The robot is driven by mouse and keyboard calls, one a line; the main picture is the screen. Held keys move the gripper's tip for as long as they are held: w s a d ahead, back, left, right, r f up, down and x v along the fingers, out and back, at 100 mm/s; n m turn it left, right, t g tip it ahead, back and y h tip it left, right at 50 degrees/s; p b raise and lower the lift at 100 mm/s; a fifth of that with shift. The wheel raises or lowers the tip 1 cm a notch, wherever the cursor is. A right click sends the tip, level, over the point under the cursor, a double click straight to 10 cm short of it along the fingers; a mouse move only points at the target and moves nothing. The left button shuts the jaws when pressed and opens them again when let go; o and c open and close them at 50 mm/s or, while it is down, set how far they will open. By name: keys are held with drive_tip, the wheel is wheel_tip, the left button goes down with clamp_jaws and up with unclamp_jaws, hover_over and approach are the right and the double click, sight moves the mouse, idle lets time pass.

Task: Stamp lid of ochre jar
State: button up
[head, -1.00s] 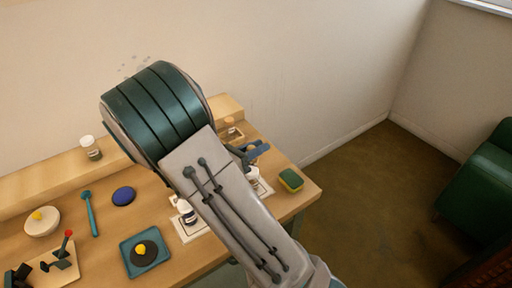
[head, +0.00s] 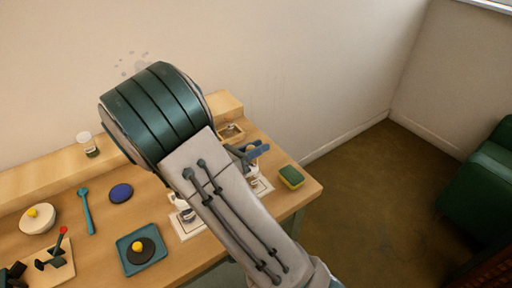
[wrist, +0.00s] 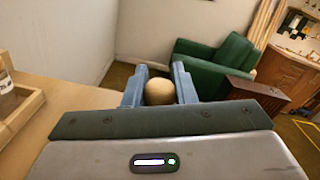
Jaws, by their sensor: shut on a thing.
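My gripper (head: 256,152) is at the back right of the table, mostly behind my own arm in the head view. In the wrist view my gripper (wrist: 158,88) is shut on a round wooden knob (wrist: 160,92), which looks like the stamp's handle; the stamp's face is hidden. A small jar (head: 187,212) stands on a white card (head: 190,230) in front, partly hidden by my arm. Another white card (head: 264,186) lies below my gripper, mostly covered. Which jar is the ochre one, and whether the stamp touches a lid, I cannot tell.
A wooden tray (head: 231,132) stands behind my gripper. A green and yellow sponge (head: 291,176) lies by the right table edge. A teal tray (head: 128,266), a blue disc (head: 121,193) and a jar (head: 88,146) are to the left. A green armchair (head: 480,175) stands apart.

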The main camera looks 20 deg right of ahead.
drive_tip(key=shift+f, duration=0.65)
idle(1.9)
wheel_tip(320, 180, up, 7)
drive_tip(key=p, duration=0.7)
drive_tip(key=shift+r, duration=0.1)
idle(0.8)
